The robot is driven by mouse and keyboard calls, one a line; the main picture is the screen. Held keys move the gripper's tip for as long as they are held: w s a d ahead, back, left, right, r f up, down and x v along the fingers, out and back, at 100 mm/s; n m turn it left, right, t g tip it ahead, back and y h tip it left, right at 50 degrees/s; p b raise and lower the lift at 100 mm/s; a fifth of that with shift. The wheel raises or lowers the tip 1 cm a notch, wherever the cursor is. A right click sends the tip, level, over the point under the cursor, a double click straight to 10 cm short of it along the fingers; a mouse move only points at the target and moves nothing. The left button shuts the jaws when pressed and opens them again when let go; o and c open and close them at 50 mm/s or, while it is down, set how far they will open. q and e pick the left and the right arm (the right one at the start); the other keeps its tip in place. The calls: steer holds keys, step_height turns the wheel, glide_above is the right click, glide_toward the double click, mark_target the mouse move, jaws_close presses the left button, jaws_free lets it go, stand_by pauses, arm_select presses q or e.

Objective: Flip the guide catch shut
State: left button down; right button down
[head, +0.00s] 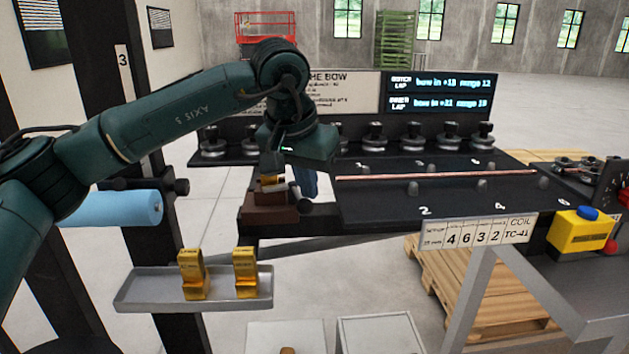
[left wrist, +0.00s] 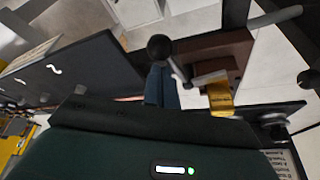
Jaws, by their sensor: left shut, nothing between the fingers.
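The guide is a brown block (head: 262,214) at the left end of the bench, with a gold insert (head: 268,181) on it. In the left wrist view the block (left wrist: 222,52) and gold insert (left wrist: 219,99) lie right of my fingers. A black ball knob (head: 304,208), also in the left wrist view (left wrist: 159,47), sits beside the block. I take it as the catch's handle; whether the catch is open or shut I cannot tell. My left gripper (head: 308,190) is shut and empty, its blue fingertips (left wrist: 161,75) close to the knob; contact is unclear. My right gripper is out of view.
A copper tube (head: 440,175) lies along the dark bench right of the guide. Several black-knobbed rollers line the back. A grey tray (head: 215,294) with two gold blocks is at front left, below a light blue roll (head: 120,208). A yellow box (head: 578,232) is at right.

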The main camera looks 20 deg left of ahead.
arm_select(q)
steer(key=shift+s+a, duration=0.45)
steer(key=shift+a, duration=0.2)
stand_by(0.4)
steer(key=d+b+v, duration=0.1)
steer(key=v, duration=1.2)
steer(key=shift+a, duration=0.4)
steer(key=shift+s, duration=0.1)
